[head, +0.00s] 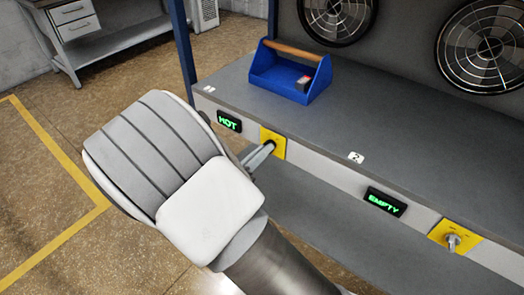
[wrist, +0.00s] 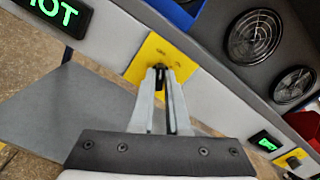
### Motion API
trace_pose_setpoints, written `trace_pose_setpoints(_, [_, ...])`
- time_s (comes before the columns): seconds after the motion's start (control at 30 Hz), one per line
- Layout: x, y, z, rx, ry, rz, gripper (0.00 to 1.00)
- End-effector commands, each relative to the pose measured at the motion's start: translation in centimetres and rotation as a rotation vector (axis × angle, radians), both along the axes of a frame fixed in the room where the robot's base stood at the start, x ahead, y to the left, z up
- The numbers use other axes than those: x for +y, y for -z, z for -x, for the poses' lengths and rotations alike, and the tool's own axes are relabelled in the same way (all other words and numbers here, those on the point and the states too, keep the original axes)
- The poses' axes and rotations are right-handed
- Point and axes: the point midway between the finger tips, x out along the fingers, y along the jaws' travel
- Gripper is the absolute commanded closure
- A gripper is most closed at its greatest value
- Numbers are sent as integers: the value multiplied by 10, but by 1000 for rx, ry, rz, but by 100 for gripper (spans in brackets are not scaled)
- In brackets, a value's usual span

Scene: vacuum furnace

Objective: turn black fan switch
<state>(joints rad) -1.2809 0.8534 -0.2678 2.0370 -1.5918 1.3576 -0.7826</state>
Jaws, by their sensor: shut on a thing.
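The black fan switch (wrist: 160,76) is a small dark knob on a yellow plate (wrist: 164,55) on the bench's front rail. In the head view the yellow plate (head: 278,139) shows just beyond my fingertips, and the knob is mostly hidden by them. My gripper (wrist: 161,80) is shut on the switch, one finger on each side of it. In the head view my gripper (head: 264,152) reaches the plate from the left, and my arm covers part of the rail.
A green HOT display (head: 229,121) is left of the plate. An EMPTY display (head: 385,201) and a second yellow plate with a grey switch (head: 453,240) are to the right. A blue toolbox (head: 285,78) stands on the bench, before two round fans (head: 485,45). The left floor is open.

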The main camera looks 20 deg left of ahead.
Motion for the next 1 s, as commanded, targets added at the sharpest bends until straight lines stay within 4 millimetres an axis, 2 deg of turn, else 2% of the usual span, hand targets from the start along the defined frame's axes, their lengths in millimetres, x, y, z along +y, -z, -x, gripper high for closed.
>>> trace_pose_setpoints(0.47, [0,0,0,-18,0,-43,100])
trace_pose_setpoints(0.67, [0,1,1,-60,0,-148,100])
trace_pose_setpoints(1.0, [-1,2,1,-178,1,-435,100])
